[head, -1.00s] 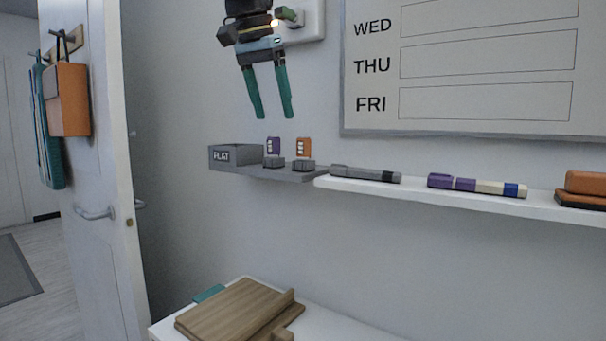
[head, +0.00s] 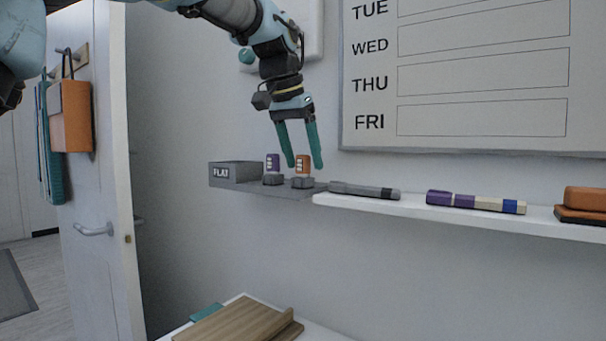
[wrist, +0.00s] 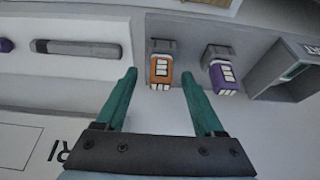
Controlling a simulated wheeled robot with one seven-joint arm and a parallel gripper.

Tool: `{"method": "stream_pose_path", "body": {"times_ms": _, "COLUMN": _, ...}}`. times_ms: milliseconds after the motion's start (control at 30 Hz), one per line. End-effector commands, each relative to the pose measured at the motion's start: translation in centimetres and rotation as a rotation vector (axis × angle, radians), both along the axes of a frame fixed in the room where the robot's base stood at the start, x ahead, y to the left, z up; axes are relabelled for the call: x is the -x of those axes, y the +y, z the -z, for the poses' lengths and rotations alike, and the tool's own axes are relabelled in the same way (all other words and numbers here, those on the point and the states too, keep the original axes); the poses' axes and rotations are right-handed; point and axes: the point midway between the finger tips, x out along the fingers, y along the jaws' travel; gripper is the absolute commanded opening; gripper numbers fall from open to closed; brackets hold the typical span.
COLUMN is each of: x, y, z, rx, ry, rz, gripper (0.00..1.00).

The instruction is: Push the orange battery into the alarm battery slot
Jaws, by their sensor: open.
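The orange battery (head: 303,163) stands upright in a grey holder (head: 303,182) on the small grey shelf. In the wrist view the orange battery (wrist: 161,71) lies between the fingertips, with a gap to each side. My gripper (head: 304,166) is open and empty, its teal fingers pointing down at the battery's height; it also shows in the wrist view (wrist: 159,75). A white wall panel (head: 310,30) is behind my arm, partly hidden; I cannot make out the alarm battery slot.
A purple battery (head: 272,162) stands in its own holder just left of the orange one. A grey box marked FLAT (head: 235,172) is further left. A grey marker (head: 364,190) and a purple marker (head: 475,202) lie on the white shelf (head: 420,205) to the right.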

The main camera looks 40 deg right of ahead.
Motion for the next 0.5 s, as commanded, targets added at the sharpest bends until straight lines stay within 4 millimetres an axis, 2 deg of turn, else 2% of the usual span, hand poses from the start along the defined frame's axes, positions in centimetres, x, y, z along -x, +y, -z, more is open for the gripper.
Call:
{"method": "stream_pose_path", "body": {"times_ms": 100, "x": -0.09, "y": -0.26, "z": 0.72, "rx": 0.000, "ry": 0.000, "rz": 0.000, "gripper": 0.70}}
{"method": "stream_pose_path", "body": {"times_ms": 333, "x": -0.11, "y": -0.29, "z": 0.78, "rx": 0.001, "ry": -0.001, "rz": -0.001, "gripper": 0.69}}
{"method": "stream_pose_path", "body": {"times_ms": 500, "x": -0.10, "y": -0.28, "z": 0.77, "rx": 0.001, "ry": -0.001, "rz": -0.001, "gripper": 0.50}}
